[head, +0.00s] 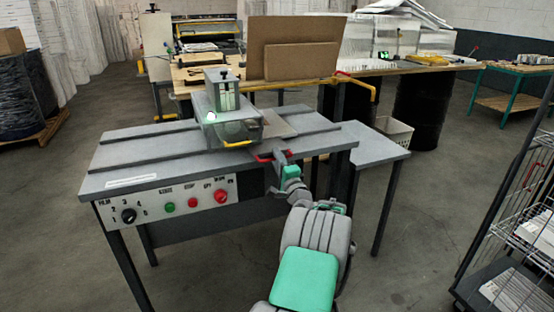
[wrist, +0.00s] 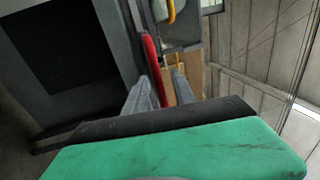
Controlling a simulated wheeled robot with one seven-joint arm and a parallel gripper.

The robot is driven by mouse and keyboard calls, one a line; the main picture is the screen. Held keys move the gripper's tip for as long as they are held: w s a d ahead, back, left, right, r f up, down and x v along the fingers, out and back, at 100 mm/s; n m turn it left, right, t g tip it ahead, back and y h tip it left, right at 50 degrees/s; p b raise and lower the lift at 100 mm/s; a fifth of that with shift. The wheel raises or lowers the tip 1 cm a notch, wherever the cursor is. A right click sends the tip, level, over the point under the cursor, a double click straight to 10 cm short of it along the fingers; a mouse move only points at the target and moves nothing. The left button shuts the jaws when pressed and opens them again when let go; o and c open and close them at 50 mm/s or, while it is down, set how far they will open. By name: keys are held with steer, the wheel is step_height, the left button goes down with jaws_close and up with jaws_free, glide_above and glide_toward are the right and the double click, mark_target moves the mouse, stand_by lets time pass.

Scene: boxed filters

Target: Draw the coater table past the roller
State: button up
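The grey coater table (head: 165,140) has raised dark strips along its top and a front panel with a knob and coloured buttons. The roller unit (head: 240,128), a clear-fronted housing with a yellow bar, stands on it right of the middle. A red handle (head: 264,158) is at the table's front edge, below and right of the roller unit. My gripper (head: 278,156) is at this handle. In the wrist view the red handle (wrist: 152,62) runs between my gripper's fingers (wrist: 162,82). The fingers are apart, with a gap on the right side of the handle.
A tan board (head: 279,126) lies right of the roller unit. A lower grey side surface (head: 376,137) adjoins on the right. Behind stand a workbench with brown panels (head: 300,48) and a black drum (head: 422,108). A wire cart (head: 515,220) is at the right. Floor before the table is clear.

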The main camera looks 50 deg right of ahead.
steer(key=shift+w, duration=0.1)
jaws_close()
stand_by(1.4)
